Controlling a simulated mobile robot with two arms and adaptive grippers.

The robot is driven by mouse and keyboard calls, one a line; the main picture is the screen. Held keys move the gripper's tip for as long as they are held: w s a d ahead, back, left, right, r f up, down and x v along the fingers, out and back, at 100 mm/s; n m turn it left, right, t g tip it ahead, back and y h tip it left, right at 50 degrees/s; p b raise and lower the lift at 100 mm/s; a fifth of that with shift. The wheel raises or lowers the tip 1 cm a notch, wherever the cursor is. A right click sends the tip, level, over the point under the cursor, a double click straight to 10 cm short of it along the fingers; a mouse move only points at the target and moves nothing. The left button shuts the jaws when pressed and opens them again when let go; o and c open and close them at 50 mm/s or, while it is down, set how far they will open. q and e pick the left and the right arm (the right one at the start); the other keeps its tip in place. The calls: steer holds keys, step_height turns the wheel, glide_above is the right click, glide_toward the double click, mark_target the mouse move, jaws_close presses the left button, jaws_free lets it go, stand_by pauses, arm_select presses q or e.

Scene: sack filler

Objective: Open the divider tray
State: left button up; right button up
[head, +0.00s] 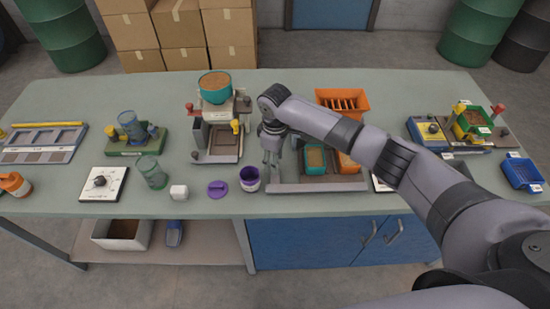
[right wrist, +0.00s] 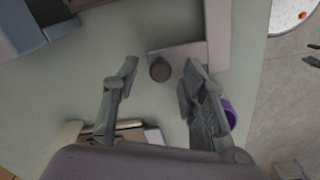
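A grey tray with compartments (head: 308,186), which looks like the divider tray, sits at the front edge of the bench. It holds a teal container (head: 315,158) and an orange container (head: 347,163). My right gripper (head: 270,157) points down at the tray's left end, and my arm hides part of the tray. In the right wrist view, the gripper (right wrist: 158,72) is open, with a dark round knob (right wrist: 160,69) between and beyond its fingertips, beside a pale grey edge (right wrist: 185,55). Contact is not visible. My left gripper is not in view.
A purple cup (head: 249,180) stands just left of the tray, with a purple lid (head: 217,189) and white cube (head: 179,192) further left. An orange slotted rack (head: 342,101) stands behind my arm. The bench (head: 330,205) is crowded near its front edge.

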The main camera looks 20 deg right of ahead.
steer(key=shift+r, duration=0.2)
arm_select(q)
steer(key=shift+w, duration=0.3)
arm_select(e)
step_height(320, 180, up, 12)
steer(key=shift+f, duration=0.2)
